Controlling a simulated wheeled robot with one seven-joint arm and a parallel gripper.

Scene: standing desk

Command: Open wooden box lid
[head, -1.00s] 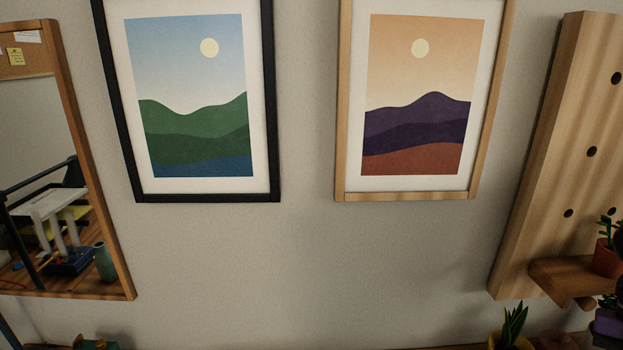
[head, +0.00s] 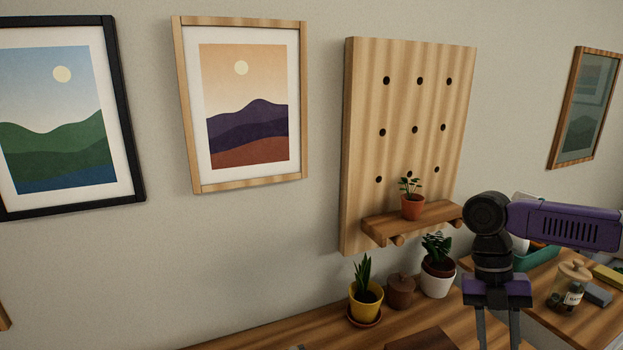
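A dark brown wooden surface (head: 420,341) shows at the bottom edge of the head view, on the desk. It may be the top of the wooden box, but most of it is cut off, so I cannot tell whether a lid is open or shut. My gripper (head: 498,330) points down to the right of it. Its two grey fingers are spread apart with nothing visible between them. The fingertips are cut off by the frame's bottom edge.
On the desk (head: 270,334) stand a yellow-potted plant (head: 366,298), a small brown lidded pot (head: 400,291) and a white-potted plant (head: 437,275). A pegboard (head: 400,120) with a potted plant (head: 412,204) on its shelf hangs behind. A glass jar (head: 568,290) stands at right.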

